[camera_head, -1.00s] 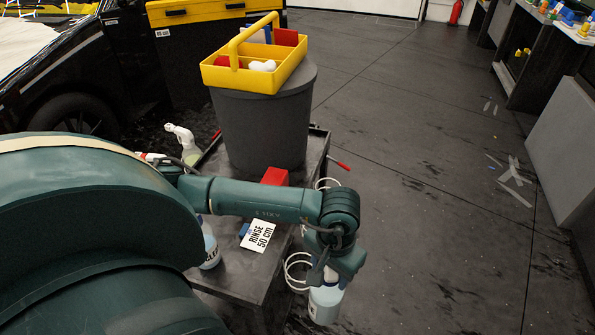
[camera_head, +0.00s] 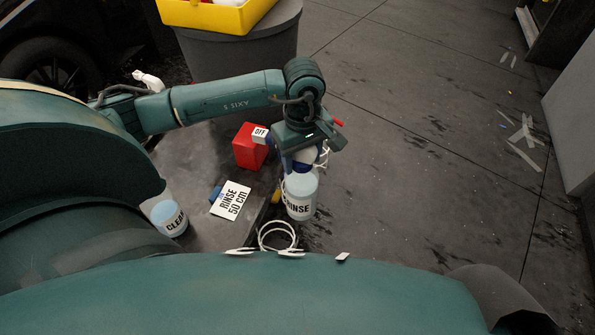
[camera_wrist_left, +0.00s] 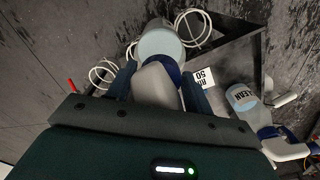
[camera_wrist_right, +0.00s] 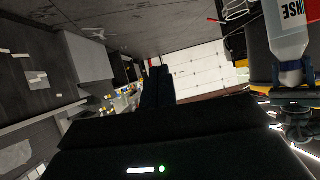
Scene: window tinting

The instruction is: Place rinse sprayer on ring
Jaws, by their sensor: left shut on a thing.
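The rinse sprayer (camera_head: 300,197), a clear bottle of pale blue liquid labelled RINSE, hangs upright from my left gripper (camera_head: 304,152). In the left wrist view my fingers (camera_wrist_left: 158,88) close around its white head, with the bottle (camera_wrist_left: 160,42) beyond. It also shows in the right wrist view (camera_wrist_right: 290,32). A white wire ring (camera_head: 277,236) sticks out from the cart's edge, in front of the bottle. Another ring (camera_head: 323,156) is partly hidden behind my left gripper. In the right wrist view my right gripper (camera_wrist_right: 158,88) has its fingers together, empty.
The dark cart (camera_head: 192,152) carries a red box (camera_head: 248,148), a RINSE 50 CM card (camera_head: 231,200) and a CLEAN bottle (camera_head: 168,217) at its left side. A grey bin (camera_head: 245,52) with a yellow caddy (camera_head: 215,14) stands behind.

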